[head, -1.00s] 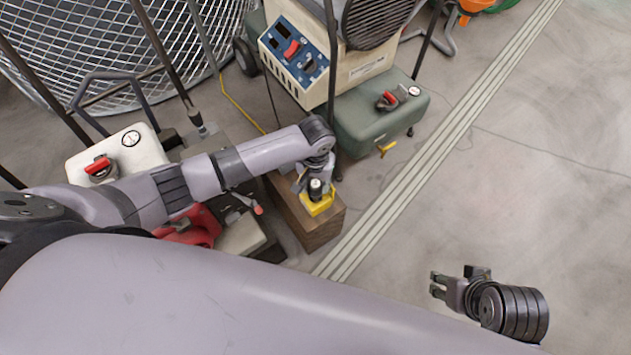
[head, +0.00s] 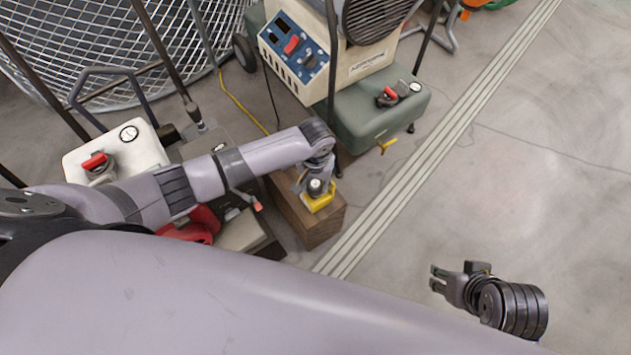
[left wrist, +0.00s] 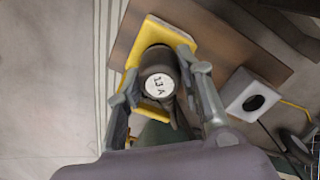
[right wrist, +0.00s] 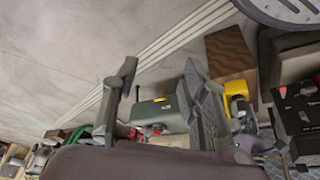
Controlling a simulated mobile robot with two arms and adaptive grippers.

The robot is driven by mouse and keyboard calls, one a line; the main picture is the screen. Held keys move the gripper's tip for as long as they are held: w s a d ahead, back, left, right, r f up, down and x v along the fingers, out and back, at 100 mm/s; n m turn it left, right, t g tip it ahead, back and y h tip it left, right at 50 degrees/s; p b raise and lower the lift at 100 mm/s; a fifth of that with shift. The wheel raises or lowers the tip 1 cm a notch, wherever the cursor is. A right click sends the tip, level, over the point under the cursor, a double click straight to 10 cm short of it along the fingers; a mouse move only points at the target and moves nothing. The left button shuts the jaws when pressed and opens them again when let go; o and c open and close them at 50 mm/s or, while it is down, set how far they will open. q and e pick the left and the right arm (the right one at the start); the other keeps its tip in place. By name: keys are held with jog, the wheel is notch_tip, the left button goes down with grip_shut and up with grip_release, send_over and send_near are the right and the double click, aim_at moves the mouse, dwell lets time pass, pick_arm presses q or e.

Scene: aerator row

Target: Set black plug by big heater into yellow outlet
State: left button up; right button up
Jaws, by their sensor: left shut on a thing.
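The black plug (left wrist: 157,66) has a round white label reading 13 A and shows between my left gripper's fingers in the left wrist view. My left gripper (left wrist: 160,98) is shut on it. The plug stands at the yellow outlet (left wrist: 178,35), which is on a wooden block; the outlet also shows in the head view (head: 318,203). The plug covers the outlet's middle, so I cannot tell how deep it sits. The big heater (head: 362,70) is cream with a blue control panel, above the block in the head view. My right gripper (head: 437,278) is open and empty over the floor.
A green tank (head: 385,115) and a white tank (head: 118,158) stand nearby. A yellow cord (head: 240,107) runs along the floor. The floor at right is clear.

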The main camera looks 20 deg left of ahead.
pick_arm(q)
jog(key=shift+f+b, duration=0.35)
jog(key=shift+f, duration=0.45)
jog(key=o, duration=1.3)
pick_arm(e)
jog(key=shift+w+a+r+t, duration=0.1)
jog(key=shift+w+a+t, duration=0.15)
jog(key=shift+w, duration=0.3)
jog(key=shift+w+a+t, duration=0.15)
jog(key=shift+w+t, duration=0.1)
jog(key=shift+w, duration=0.3)
